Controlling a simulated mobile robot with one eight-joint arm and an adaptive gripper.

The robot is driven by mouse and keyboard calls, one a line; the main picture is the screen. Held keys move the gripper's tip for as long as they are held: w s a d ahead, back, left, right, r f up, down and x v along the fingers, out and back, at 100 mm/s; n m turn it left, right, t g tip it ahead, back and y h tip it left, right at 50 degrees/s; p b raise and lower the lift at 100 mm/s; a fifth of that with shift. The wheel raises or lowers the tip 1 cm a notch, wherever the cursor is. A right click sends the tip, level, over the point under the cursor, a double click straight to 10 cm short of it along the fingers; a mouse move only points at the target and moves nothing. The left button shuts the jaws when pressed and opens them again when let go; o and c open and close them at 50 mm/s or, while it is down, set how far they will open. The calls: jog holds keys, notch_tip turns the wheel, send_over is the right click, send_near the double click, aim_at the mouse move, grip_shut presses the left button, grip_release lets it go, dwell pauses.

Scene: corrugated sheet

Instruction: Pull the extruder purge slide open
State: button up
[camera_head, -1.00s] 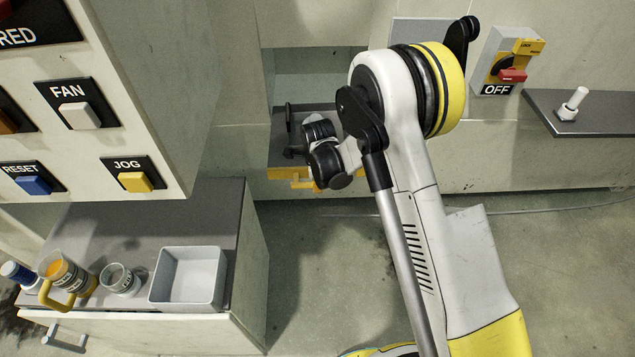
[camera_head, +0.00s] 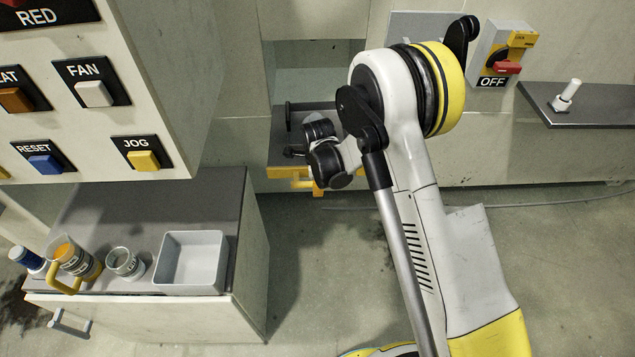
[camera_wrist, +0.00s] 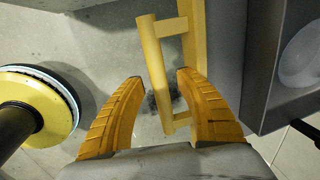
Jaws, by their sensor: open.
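The purge slide shows in the head view as a dark tray in a wall recess with a yellow front (camera_head: 283,173), partly hidden by my wrist. In the wrist view its yellow bar handle (camera_wrist: 157,75) stands off the slide's yellow front edge (camera_wrist: 196,60). My gripper (camera_wrist: 157,84) is open, with one orange finger on each side of the handle. The right finger reaches into the gap between bar and front. No clear contact with the bar shows. In the head view the fingers are mostly hidden behind my wrist.
A button panel (camera_head: 85,110) juts out at the left above a low cabinet (camera_head: 215,205) carrying a grey bin (camera_head: 190,262), a jar and a yellow-handled mug (camera_head: 72,262). A switch box (camera_head: 493,55) and a shelf (camera_head: 590,105) are at the right. Floor before the slide is clear.

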notch_tip(320, 180, up, 12)
jog(key=s, duration=0.2)
jog(key=shift+s, duration=0.2)
jog(key=shift+d, duration=0.15)
dwell(0.4)
jog(key=s+d+r+n+t, duration=0.1)
jog(key=s+d+r+n, duration=0.35)
jog(key=d+r, duration=0.35)
jog(key=s+d+r+n+t, duration=0.1)
jog(key=s+d+r+n, duration=0.35)
jog(key=r, duration=0.55)
jog(key=s+d+r+n+t, duration=0.1)
jog(key=s+d+n, duration=0.3)
jog(key=s, duration=0.3)
jog(key=s+d+r+n+t, duration=0.1)
jog(key=s+d+n, duration=0.3)
jog(key=s, duration=0.4)
jog(key=shift+d+r+t, duration=0.35)
jog(key=shift+t, duration=0.15)
